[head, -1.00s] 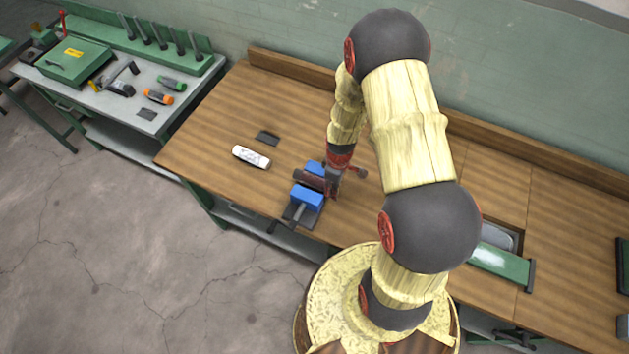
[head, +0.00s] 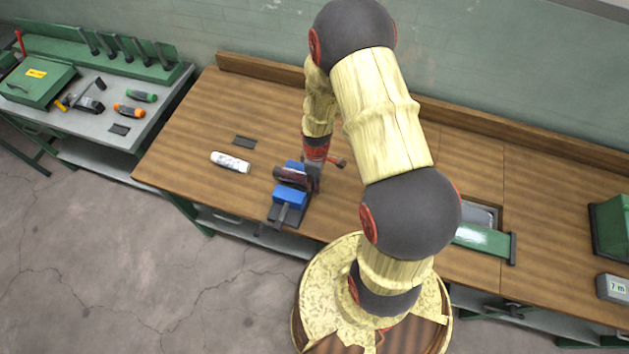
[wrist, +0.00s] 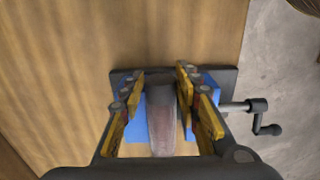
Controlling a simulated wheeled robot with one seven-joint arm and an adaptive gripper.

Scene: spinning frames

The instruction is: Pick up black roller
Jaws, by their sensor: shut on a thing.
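The dark roller (head: 292,177), a rounded cylinder, shows at the blue vise, across the space between its two blue blocks. In the wrist view the roller (wrist: 162,125) runs lengthwise between my fingers, greyish and reddish-brown in the light. My gripper (head: 312,180) comes down at the roller's right end in the head view. In the wrist view my yellow-and-black gripper fingers (wrist: 160,82) stand on both sides of the roller, and my gripper is shut on it. Whether the roller touches the vise I cannot tell.
The blue vise (head: 289,196) stands at the bench's front edge, its crank (wrist: 265,118) sticking out. A white can (head: 230,162) and a dark flat pad (head: 245,141) lie to the left on the wooden bench (head: 190,125). The left of the bench is mostly clear.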

